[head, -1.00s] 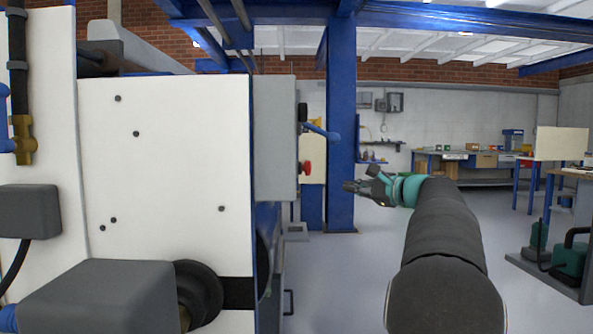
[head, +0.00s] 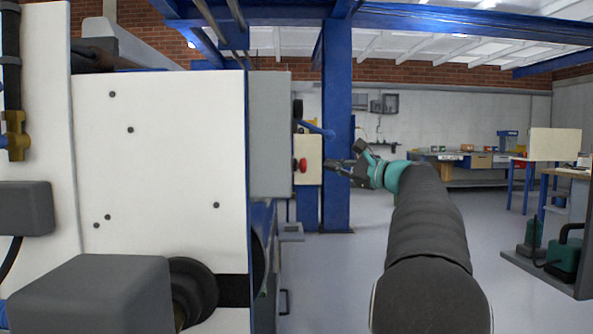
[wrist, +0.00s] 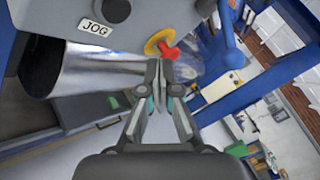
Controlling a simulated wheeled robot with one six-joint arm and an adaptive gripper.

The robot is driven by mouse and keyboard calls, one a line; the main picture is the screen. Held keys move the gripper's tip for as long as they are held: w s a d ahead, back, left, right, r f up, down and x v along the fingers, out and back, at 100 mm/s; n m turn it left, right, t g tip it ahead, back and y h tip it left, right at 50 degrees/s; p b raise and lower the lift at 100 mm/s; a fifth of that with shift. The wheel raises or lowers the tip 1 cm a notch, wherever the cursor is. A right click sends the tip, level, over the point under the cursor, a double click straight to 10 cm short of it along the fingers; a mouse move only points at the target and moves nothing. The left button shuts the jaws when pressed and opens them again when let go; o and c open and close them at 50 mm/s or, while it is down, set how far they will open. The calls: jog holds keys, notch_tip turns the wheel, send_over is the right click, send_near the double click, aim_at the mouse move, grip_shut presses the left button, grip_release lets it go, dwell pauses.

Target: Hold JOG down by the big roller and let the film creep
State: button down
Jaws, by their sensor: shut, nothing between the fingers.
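The JOG label (wrist: 95,27) is a white plate on a grey panel at the upper left of the wrist view. A dark round button (wrist: 116,9) sits just above it, partly cut off by the frame's top edge. The shiny big roller (wrist: 90,72) lies below the panel. My gripper (wrist: 162,64) is shut and empty, with its tips to the right of and below the label, apart from the button. In the head view my gripper (head: 334,167) is right of the machine's end. The JOG label and the roller's shiny face are hidden there.
A red mushroom button (wrist: 166,50) on a yellow disc is close beyond my fingertips; it also shows in the head view (head: 301,166). A blue lever (head: 316,130) sticks out above it. A blue post (head: 336,125) stands behind.

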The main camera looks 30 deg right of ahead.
jog(key=shift+w+a+b, duration=0.15)
jog(key=shift+w+a, duration=0.3)
jog(key=shift+a, duration=0.35)
jog(key=shift+w+a+b, duration=0.2)
jog(key=shift+w+a, duration=0.3)
jog(key=shift+a, duration=0.25)
jog(key=shift+w+a+b, duration=0.15)
jog(key=shift+w+a, duration=0.3)
jog(key=shift+a, duration=0.35)
jog(key=shift+w+a, duration=0.1)
jog(key=shift+a, duration=0.1)
jog(key=shift+w+a, duration=0.1)
jog(key=shift+a, duration=0.05)
jog(key=shift+w+a, duration=0.25)
jog(key=shift+a, duration=0.2)
dwell(1.2)
jog(key=shift+s+d, duration=0.1)
jog(key=shift+d, duration=0.1)
dwell(2.0)
jog(key=shift+s+d, duration=0.35)
jog(key=shift+d, duration=0.25)
jog(key=shift+s+d+p, duration=0.3)
jog(key=shift+s+d, duration=0.15)
jog(key=shift+d, duration=0.25)
jog(key=shift+s+d+p, duration=0.25)
jog(key=shift+s+d, duration=0.2)
jog(key=shift+d, duration=0.3)
jog(key=shift+s+d+p, duration=0.3)
jog(key=shift+s+d, duration=0.15)
jog(key=shift+d, duration=0.25)
